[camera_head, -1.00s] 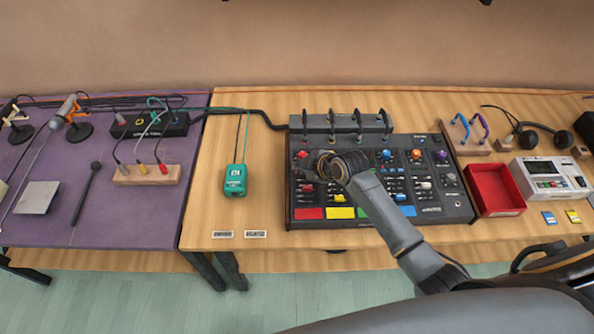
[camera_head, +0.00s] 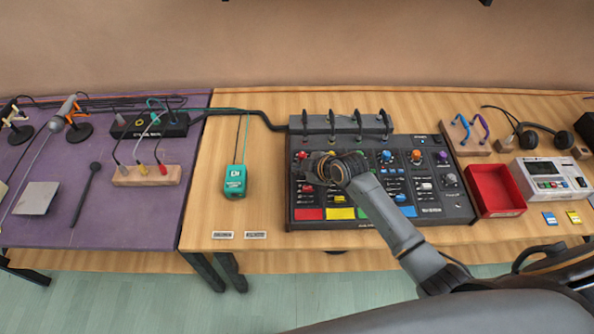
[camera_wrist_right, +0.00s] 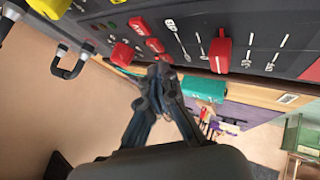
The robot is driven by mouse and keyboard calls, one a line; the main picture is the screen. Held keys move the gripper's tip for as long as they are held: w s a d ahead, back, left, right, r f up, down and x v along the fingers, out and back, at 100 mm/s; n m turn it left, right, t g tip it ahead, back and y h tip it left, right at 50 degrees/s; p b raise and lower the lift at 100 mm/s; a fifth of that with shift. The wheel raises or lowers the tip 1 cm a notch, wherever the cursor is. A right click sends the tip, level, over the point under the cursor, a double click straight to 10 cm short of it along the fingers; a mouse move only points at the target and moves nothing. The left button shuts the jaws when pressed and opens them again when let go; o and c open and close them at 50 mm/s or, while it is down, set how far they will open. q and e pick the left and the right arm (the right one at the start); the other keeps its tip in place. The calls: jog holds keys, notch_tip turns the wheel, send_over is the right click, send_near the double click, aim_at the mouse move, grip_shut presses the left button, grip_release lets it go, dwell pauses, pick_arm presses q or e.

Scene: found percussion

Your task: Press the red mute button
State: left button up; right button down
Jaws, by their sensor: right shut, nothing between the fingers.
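The mixing console (camera_head: 430,212) lies on the wooden table. My right gripper (camera_head: 318,168) is over its left channel, fingers shut and empty, hiding part of that column. In the right wrist view the closed fingertips (camera_wrist_right: 160,68) are at the lower end of a short row of small red buttons (camera_wrist_right: 154,45). I cannot tell whether they touch, or which button is the mute. A red knob (camera_wrist_right: 122,54) lies left of the tips and a red fader cap (camera_wrist_right: 220,52) lies to the right. My left gripper is not in view.
A teal box (camera_head: 235,181) stands left of the console. Several black cable plugs (camera_head: 357,122) rise along its back edge. A red tray (camera_head: 493,191) and a white device (camera_head: 548,181) stand to the right. Bare table lies between the teal box and the console.

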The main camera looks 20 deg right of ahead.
jog(key=shift+r+p, duration=0.4)
jog(key=shift+r, duration=0.15)
notch_tip(320, 180, up, 6)
jog(key=p, duration=0.5)
jog(key=shift+p, duration=0.4)
